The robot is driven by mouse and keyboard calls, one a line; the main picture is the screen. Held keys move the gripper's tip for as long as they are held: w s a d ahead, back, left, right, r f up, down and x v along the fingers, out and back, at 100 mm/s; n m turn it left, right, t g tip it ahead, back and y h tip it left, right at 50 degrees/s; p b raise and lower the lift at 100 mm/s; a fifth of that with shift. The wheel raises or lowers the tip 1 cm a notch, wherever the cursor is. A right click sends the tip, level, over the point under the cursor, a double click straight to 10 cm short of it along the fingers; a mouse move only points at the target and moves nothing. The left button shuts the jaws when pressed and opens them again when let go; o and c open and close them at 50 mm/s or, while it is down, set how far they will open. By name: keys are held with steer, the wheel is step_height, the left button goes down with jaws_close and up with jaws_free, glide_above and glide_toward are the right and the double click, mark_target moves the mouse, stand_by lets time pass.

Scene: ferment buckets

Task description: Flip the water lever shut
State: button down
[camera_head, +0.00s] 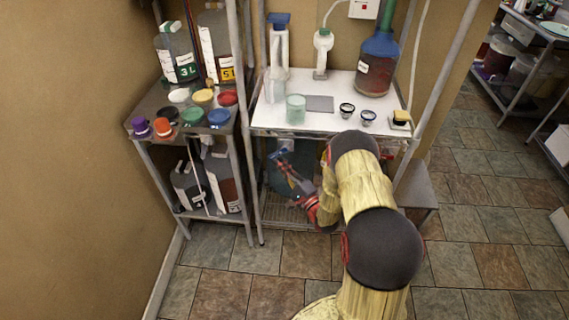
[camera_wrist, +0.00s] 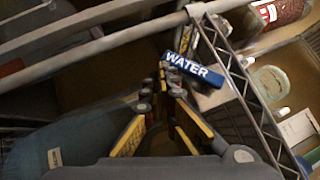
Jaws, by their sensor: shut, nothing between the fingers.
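The water lever (camera_wrist: 195,70) is a blue handle marked WATER in white letters. It lies at a slant beside a pale rail in the wrist view. In the head view a small blue piece below the front of the white worktop, by my fingertips, looks like the same lever (camera_head: 277,155). My gripper (camera_wrist: 168,76) is shut with nothing held. Its fingertips are right beside the left end of the lever; I cannot tell whether they touch. In the head view my gripper (camera_head: 284,163) points up and left under the worktop. The valve behind the lever is mostly hidden.
The white worktop (camera_head: 265,117) holds a green jar (camera_head: 295,109), two small cups and a large carboy (camera_head: 376,65). A metal shelf unit (camera_head: 140,120) with jugs and coloured lids stands to the left. Metal lattice (camera_wrist: 235,80) runs close by the lever.

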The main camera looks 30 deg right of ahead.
mark_target(270, 159)
steer(key=shift+w+a+r+p, duration=0.4)
steer(key=shift+w+a, duration=0.05)
steer(key=shift+a, duration=0.2)
steer(key=shift+w+a+r+p, duration=0.35)
steer(key=shift+w+a+r, duration=0.05)
steer(key=shift+a, duration=0.2)
steer(key=shift+a+r, duration=0.1)
stand_by(1.0)
